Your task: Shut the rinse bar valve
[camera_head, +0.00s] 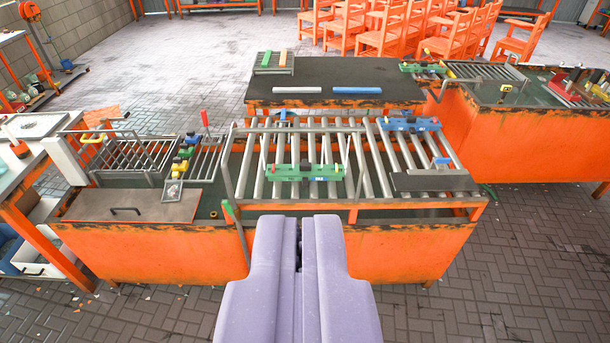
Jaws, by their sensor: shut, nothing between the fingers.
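My gripper (298,228) is at the bottom middle, its two lilac fingers pressed together with nothing between them. It points at the orange tank bench (180,245) from in front and above. I cannot tell for certain which part is the rinse bar valve. A small upright red handle (204,118) stands at the bench's back left. Below it is a row of small yellow, green and blue fittings (184,154) beside a wire rack. A short green lever-like piece (229,208) sits at the front edge, left of my fingers. My gripper touches none of these.
A metal roller frame (350,165) covers the bench's right half, with a green clamp bar (300,172) and a blue one (409,124). A grey lid (125,205) lies at left. A dark-topped table (340,95) and orange chairs (380,35) stand behind. Brick floor is open at right.

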